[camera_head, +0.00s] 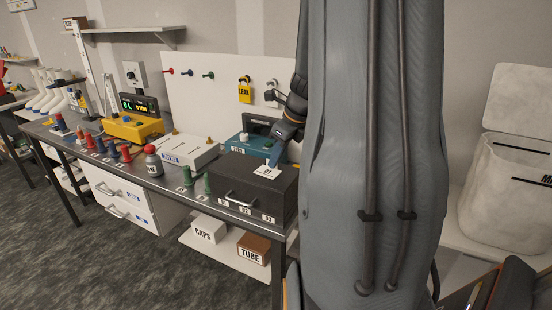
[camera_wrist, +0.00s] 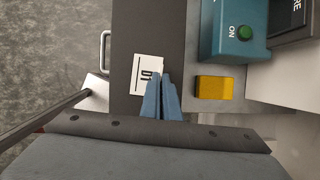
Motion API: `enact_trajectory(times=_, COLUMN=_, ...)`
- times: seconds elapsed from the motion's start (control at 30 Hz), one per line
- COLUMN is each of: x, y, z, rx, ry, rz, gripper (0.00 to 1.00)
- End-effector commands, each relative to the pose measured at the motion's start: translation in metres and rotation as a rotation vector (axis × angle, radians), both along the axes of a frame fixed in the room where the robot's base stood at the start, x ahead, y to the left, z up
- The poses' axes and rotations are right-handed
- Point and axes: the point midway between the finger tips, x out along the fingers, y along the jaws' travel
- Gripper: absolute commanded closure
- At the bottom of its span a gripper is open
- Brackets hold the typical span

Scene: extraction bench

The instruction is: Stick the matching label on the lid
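The dark grey box (camera_head: 245,178) with a lid and front handle stands at the right end of the bench. In the wrist view its lid (camera_wrist: 125,100) lies below my gripper. A white label (camera_head: 266,172) with black print is at the lid's top, towards the right; it reads like "01" or "D1" in the wrist view (camera_wrist: 146,74). My gripper (camera_head: 275,158) points down at it. Its blue fingertips (camera_wrist: 161,78) are close together at the label's edge and appear shut on it. Whether the label is flat against the lid is hard to tell.
A teal device (camera_head: 250,146) with a green button stands behind the box, with a yellow block (camera_wrist: 214,88) nearby. Green pieces (camera_head: 188,176), a bottle (camera_head: 152,160) and a white rack (camera_head: 186,150) stand to the left. CAPS (camera_head: 208,229) and TUBE (camera_head: 254,249) boxes sit below.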

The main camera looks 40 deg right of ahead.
Motion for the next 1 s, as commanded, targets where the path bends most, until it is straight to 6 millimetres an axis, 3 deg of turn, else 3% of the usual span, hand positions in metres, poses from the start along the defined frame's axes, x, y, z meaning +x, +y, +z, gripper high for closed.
enact_trajectory(times=0.93, x=-0.0008, y=0.0009, z=-0.0027, rx=0.002, ry=0.004, rz=0.000, gripper=1.00)
enact_trajectory(times=1.0, x=-0.0009, y=0.0009, z=-0.0026, rx=0.002, ry=0.003, rz=0.000, gripper=0.86)
